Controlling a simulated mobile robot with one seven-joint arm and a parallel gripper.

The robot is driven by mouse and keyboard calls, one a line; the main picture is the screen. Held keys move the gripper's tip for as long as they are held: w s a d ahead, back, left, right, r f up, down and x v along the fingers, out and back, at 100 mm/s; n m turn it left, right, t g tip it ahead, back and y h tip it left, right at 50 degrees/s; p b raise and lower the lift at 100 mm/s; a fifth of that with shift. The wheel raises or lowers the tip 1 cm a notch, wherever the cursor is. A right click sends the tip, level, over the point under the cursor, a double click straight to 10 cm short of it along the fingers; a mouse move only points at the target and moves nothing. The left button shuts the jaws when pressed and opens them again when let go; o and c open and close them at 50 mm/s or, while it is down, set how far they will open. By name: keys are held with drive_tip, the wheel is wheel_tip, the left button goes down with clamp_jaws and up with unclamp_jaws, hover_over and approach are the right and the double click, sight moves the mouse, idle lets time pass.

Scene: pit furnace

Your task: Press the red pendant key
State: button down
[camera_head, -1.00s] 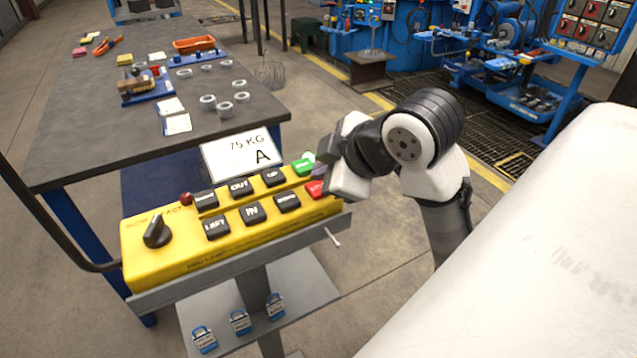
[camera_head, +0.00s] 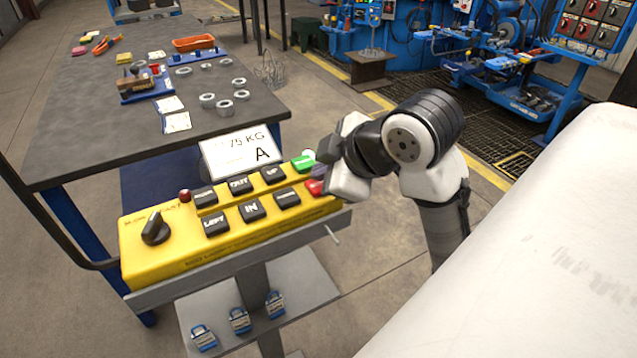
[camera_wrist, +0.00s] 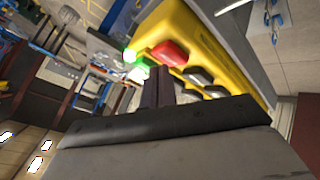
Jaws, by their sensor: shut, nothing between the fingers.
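The yellow pendant box (camera_head: 185,257) rests on a grey stand with its keys facing up. The red key (camera_head: 314,187) is at its right end, partly hidden by my gripper in the head view. The red key also shows clearly in the wrist view (camera_wrist: 170,53), just beyond my fingertips. My gripper (camera_head: 320,171) is shut and empty, its fingertips close to the red key. I cannot tell whether they touch it. The shut fingers also show in the wrist view (camera_wrist: 160,76). A green key (camera_head: 302,163) sits behind the red one.
Several black keys (camera_head: 252,210) and a black rotary knob (camera_head: 155,228) share the pendant. A sign reading 75 KG A (camera_head: 235,150) stands behind it. A workbench (camera_head: 85,125) stands behind left; a large white surface (camera_head: 540,240) fills the right.

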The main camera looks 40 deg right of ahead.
drive_tip(key=shift+f+b, duration=0.4)
drive_tip(key=shift+f, duration=0.1)
idle(0.7)
drive_tip(key=shift+r, duration=0.1)
drive_tip(key=shift+r+p, duration=0.75)
drive_tip(key=shift+r, duration=0.05)
wheel_tip(320, 180, up, 5)
drive_tip(key=p, duration=0.4)
idle(1.2)
